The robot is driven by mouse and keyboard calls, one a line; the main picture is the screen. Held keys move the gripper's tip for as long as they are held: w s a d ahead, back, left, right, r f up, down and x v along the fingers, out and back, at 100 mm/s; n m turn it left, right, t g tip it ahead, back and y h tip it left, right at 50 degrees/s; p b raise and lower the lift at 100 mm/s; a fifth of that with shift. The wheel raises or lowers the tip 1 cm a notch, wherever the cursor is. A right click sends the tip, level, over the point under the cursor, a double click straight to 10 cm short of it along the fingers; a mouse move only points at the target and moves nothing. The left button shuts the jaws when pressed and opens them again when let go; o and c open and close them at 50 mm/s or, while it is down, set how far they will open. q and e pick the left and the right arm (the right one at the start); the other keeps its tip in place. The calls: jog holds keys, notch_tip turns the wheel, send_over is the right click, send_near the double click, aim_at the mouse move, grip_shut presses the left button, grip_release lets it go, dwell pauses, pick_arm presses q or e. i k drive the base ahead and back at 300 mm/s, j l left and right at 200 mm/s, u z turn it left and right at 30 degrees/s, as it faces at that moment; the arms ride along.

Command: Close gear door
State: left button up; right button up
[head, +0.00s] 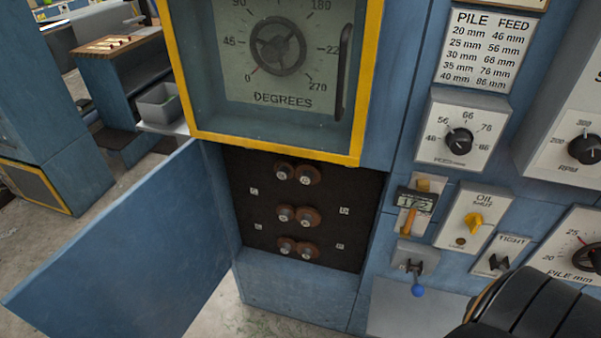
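The blue gear door (130,245) stands wide open in the head view, swung out to the left on its hinge side at the left edge of the gear compartment. The dark gear compartment (300,226) is exposed, with several small brown gears (295,214) in pairs on its back panel. A black rounded part, which looks like part of my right arm, shows at the lower right corner, apart from the door. Neither of my grippers' fingers is in view.
A yellow-framed window (357,100) with a degrees dial (278,45) sits above the compartment. A grey bin (158,104) stands behind the door. Floor is clear at lower left.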

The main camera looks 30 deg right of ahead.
aim_at(148, 264)
jog(key=i+j+z, duration=0.5)
jog(key=j+z, duration=0.35)
jog(key=j, duration=0.2)
jog(key=i+j+z, duration=0.1)
jog(key=j+z, duration=0.3)
jog(key=j, duration=0.2)
jog(key=j+z, duration=0.45)
jog(key=j, duration=0.15)
jog(key=k+j+z, duration=0.1)
jog(key=j+z, duration=0.3)
jog(key=j, duration=0.25)
jog(key=k+j+z, duration=0.15)
jog(key=j+z, duration=0.3)
jog(key=j, duration=0.2)
